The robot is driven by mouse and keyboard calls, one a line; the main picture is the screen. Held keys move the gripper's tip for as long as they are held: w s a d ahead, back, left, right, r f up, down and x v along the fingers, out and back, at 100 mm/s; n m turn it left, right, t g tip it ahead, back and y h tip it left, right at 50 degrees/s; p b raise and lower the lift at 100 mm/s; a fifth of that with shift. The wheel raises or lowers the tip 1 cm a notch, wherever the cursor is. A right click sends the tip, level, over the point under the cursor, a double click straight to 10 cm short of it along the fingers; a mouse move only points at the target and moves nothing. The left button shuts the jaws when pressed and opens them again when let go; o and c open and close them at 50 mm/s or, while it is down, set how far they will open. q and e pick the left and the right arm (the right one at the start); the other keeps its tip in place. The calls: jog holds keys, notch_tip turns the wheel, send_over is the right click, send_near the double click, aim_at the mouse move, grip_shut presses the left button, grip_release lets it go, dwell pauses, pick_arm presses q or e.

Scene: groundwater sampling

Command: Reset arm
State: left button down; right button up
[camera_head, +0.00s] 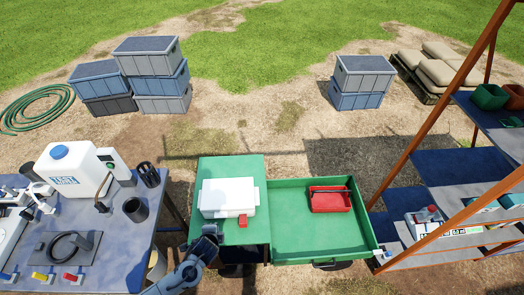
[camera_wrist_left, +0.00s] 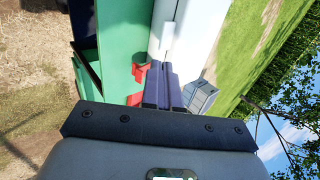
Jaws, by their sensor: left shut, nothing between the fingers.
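My left gripper (camera_head: 212,232) is at the front edge of the green cart top (camera_head: 225,168), in front of a white case (camera_head: 228,196). Its two dark fingers (camera_wrist_left: 163,88) are together and empty in the left wrist view. The white case has a red latch (camera_head: 243,221) on its front side. The latch also shows in the left wrist view (camera_wrist_left: 138,72), just beyond the fingertips, which appear apart from it. My right gripper is not in view.
A green tray (camera_head: 288,240) extends right of the cart with a red toolbox (camera_head: 330,199) in it. A table (camera_head: 115,255) at left holds a white jug (camera_head: 70,170) and dark cups. A shelf rack (camera_head: 440,135) stands at right. Stacked crates (camera_head: 152,75) are behind.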

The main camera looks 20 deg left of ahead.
pick_arm(q)
jog(key=s+d+r+n+g+h+p, duration=0.2)
jog(key=s+d+r+h+p, duration=0.1)
jog(key=s+d, duration=0.8)
jog(key=s+a+r+n+g, duration=0.1)
jog(key=s+r+n, duration=0.3)
jog(key=r, duration=0.5)
jog(key=s+a+r+n+p, duration=0.1)
jog(key=s+r+n, duration=0.4)
jog(key=r, duration=0.4)
jog(key=shift+r+g, duration=0.3)
jog(key=shift+g, duration=0.1)
jog(key=shift+s, duration=0.1)
